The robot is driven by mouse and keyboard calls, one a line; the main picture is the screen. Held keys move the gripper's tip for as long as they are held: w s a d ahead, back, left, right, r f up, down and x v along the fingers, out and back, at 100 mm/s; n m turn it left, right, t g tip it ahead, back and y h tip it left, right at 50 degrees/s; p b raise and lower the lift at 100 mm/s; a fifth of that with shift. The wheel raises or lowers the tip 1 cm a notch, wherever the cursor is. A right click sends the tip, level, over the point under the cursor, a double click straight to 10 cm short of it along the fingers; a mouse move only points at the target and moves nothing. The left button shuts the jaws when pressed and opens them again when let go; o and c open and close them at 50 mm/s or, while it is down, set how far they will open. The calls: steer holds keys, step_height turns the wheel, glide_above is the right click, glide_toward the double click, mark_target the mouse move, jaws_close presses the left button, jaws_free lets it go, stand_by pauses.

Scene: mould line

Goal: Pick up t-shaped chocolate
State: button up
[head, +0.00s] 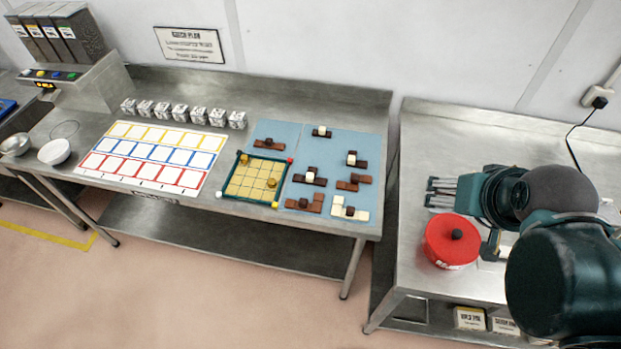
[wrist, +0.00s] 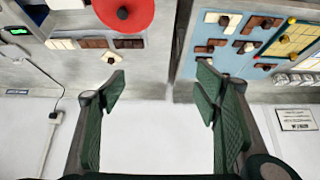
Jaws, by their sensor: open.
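Several chocolate pieces with small knobs lie on the blue mat (head: 336,148) on the left table. A dark brown one (head: 321,132) is at the back, and a reddish-brown one (head: 303,205) is near the front edge. They are too small for me to tell surely which one is T-shaped.
A red round container (head: 450,242) stands on the right table (head: 440,135) beside my gripper. A green-framed yellow grid board (head: 252,181), a colour-bordered card sheet (head: 152,156) and several white cubes (head: 180,111) are on the left table. A gap separates the tables.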

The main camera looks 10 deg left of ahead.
steer(key=c, duration=0.7)
steer(key=w+a+f+n+g+h, duration=0.1)
steer(key=w+a+f+n+g, duration=0.3)
steer(key=w+a+n, duration=1)
steer(key=shift+w+a+f+n+g+h, duration=0.1)
steer(key=shift+w+a+f+n+h, duration=0.75)
steer(key=shift+a+f, duration=2.65)
steer(key=shift+w+a+f+n+g+h, duration=0.15)
steer(key=shift+w+a+f+n, duration=1.75)
steer(key=shift+a, duration=2.85)
steer(key=shift+w+a+f+n+g+h, duration=0.1)
steer(key=shift+w+a+f+n+h, duration=0.5)
steer(key=shift+a+f, duration=3.1)
